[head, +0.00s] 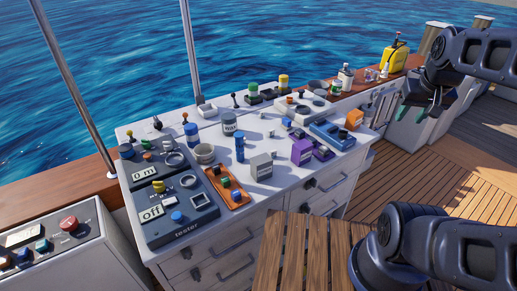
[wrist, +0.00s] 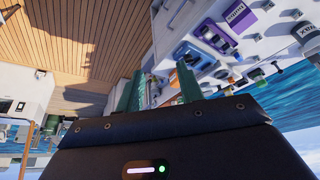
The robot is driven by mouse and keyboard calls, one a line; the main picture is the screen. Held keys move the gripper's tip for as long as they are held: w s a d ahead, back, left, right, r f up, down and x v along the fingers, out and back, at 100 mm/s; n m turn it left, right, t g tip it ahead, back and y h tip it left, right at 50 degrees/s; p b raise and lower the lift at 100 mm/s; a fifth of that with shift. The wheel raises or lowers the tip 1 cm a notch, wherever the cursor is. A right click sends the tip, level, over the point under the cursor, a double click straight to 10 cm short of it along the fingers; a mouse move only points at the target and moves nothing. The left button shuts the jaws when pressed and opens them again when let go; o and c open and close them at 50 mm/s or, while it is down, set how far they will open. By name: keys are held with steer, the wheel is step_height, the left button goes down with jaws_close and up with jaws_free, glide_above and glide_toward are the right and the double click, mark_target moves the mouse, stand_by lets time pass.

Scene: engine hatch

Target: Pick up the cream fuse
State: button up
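I cannot single out the cream fuse with certainty. In the head view, a pale block with a dark label (head: 261,166) stands on the white counter (head: 275,199), left of a purple block (head: 302,152). A cream cup-like piece (head: 204,153) stands farther left. An orange tray (head: 239,206) holds several small coloured pieces, too small to identify. My gripper (head: 416,113) is at the right, well away from these, beyond the counter's right side. Its green fingers are apart and empty; they also show in the wrist view (wrist: 159,88).
A dark tester panel (head: 180,234) fills the counter's left end. A blue tray (head: 332,135) and an orange block (head: 354,119) sit at its right end. A yellow container (head: 395,57) stands on the wooden ledge behind. A slatted wooden surface (head: 300,255) is in front. Open deck lies right.

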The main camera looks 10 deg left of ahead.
steer(key=w+a+f+m+g, duration=0.1)
steer(key=w+a+m, duration=0.2)
steer(key=w+a, duration=0.5)
steer(key=m+g, duration=0.4)
steer(key=m, duration=0.3)
glide_above(273, 151)
steer(key=f, duration=2)
steer(key=shift+w+a, duration=0.2)
steer(key=shift+w, duration=0.15)
step_height(273, 151, down, 5)
steer(key=shift+r, duration=0.1)
steer(key=shift+s+d+f, duration=0.1)
steer(key=shift+d+f, duration=0.05)
steer(key=shift+f, duration=1.2)
steer(key=shift+s+d+f, duration=0.1)
steer(key=shift+f, duration=1.2)
jaws_close()
